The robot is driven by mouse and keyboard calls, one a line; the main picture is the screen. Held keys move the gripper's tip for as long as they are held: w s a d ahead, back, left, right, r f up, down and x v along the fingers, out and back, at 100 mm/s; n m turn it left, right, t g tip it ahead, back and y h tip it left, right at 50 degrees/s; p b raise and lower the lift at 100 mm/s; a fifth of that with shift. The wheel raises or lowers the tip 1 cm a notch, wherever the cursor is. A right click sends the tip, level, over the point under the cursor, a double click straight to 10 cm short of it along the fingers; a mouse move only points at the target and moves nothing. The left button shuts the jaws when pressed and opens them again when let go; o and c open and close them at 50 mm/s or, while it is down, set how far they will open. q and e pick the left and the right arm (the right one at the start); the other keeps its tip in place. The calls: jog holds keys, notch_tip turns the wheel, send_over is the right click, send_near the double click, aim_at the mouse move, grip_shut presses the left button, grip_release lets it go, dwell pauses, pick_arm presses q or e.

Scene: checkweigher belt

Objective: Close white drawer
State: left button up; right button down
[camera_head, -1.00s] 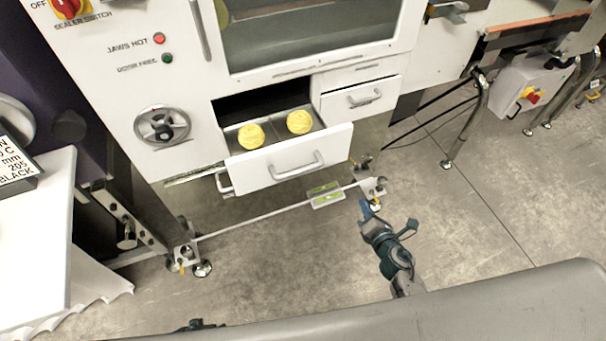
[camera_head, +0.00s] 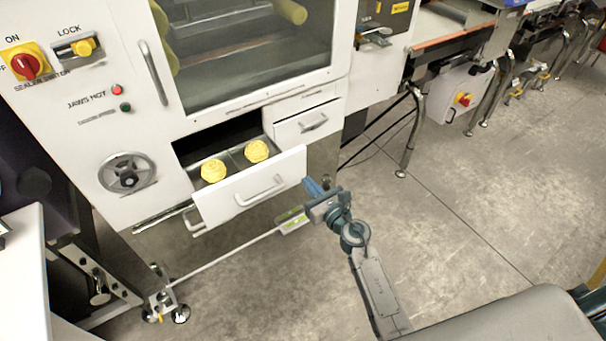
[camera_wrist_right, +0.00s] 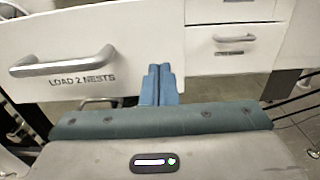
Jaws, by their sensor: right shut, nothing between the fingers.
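The white drawer (camera_head: 228,204) is pulled out of the white machine, with two round yellow pieces (camera_head: 235,161) in its two compartments. Its front has a metal bar handle (camera_head: 261,190). In the right wrist view the drawer front (camera_wrist_right: 95,22) reads "LOAD 2 NESTS" and its handle (camera_wrist_right: 62,62) is on the left. My right gripper (camera_head: 313,186) is shut and empty, its blue fingertips by the right end of the drawer front. In the wrist view the fingertips (camera_wrist_right: 159,72) overlap the front's right edge; I cannot tell whether they touch. My left gripper is not in view.
A second drawer (camera_head: 309,122), shut, sits to the right. A metal leg (camera_head: 411,135) stands at the right. The floor (camera_head: 470,200) is clear at right.

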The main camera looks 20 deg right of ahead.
aim_at(297, 169)
jog(key=shift+x, duration=1.9)
